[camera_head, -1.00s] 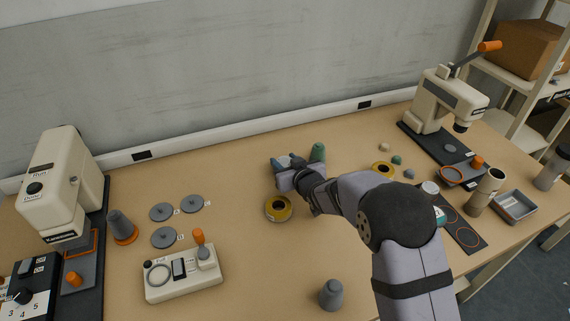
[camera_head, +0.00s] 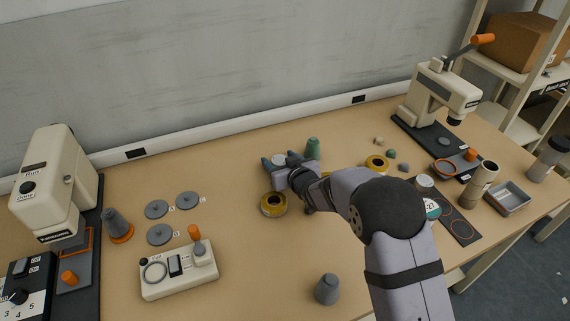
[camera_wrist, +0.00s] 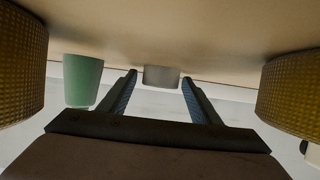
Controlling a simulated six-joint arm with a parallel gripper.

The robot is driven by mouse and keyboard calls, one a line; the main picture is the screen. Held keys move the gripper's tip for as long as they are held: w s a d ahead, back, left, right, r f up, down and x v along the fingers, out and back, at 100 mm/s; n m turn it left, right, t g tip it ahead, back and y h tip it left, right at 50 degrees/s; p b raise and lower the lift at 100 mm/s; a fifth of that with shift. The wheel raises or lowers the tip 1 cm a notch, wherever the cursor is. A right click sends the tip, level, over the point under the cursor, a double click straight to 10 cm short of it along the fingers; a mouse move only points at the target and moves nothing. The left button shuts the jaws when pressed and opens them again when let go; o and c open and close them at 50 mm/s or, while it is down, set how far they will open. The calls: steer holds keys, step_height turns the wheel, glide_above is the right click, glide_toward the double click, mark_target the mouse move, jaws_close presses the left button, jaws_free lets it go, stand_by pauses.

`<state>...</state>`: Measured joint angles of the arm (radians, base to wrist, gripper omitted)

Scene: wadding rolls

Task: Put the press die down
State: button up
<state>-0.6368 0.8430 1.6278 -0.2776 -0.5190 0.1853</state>
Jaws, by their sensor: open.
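A small pale grey cylinder, which looks like the press die (camera_wrist: 160,77), stands on the table between my gripper's fingers in the wrist view. In the head view it shows only as a light patch between the fingers (camera_head: 279,159). My gripper (camera_wrist: 160,92) is open, one finger on each side of the cylinder with visible gaps. It is low over the back middle of the table. A green tapered piece (camera_head: 312,148) stands just right of the fingers; it also shows in the wrist view (camera_wrist: 82,80).
A yellow roll (camera_head: 273,204) lies close in front of my gripper, another (camera_head: 376,164) to its right. A grey tapered piece (camera_head: 327,289) stands near the front. Presses stand left (camera_head: 52,180) and right (camera_head: 440,95). A control box (camera_head: 178,268) sits front left.

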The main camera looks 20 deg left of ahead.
steer(key=b+v, duration=0.1)
steer(key=v, duration=1.1)
stand_by(0.4)
